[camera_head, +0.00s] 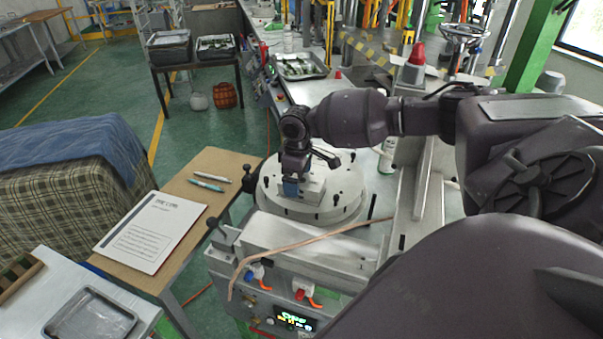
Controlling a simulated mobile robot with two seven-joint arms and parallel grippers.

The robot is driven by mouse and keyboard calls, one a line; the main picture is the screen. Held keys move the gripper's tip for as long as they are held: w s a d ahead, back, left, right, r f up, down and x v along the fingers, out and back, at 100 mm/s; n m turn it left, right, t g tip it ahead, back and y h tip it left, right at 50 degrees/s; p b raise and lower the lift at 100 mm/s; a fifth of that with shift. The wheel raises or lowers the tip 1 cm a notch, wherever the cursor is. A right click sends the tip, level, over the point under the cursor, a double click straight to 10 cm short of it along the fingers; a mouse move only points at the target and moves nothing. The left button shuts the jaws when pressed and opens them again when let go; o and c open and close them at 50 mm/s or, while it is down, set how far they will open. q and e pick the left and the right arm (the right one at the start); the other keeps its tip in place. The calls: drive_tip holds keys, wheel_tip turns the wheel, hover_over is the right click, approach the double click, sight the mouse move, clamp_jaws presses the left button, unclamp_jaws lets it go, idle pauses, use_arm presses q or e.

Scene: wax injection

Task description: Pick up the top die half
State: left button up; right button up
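A small silver-grey metal die block (313,190) rests on the round pale turntable of the wax injector (275,207). I cannot make out a seam between a top and a bottom half. My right arm comes in from the right, and its gripper (292,184) points down over the left part of the block. The gripper and wrist hide part of the block. The fingers are too small and dark to tell whether they are open or shut on it. My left gripper is not in view.
The control box (270,305) stands in front of the turntable, with a brown hose (300,240) lying across it. Black knobs and pins stick up around the turntable. A wooden side table (215,165) holds a paper document (152,230) and pens (207,185).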

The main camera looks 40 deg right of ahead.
drive_tip(key=shift+f, duration=0.3)
drive_tip(key=shift+c, duration=0.4)
drive_tip(key=shift+r, duration=0.1)
drive_tip(key=c, duration=1.1)
wheel_tip(320, 180, up, 20)
drive_tip(key=b, duration=0.1)
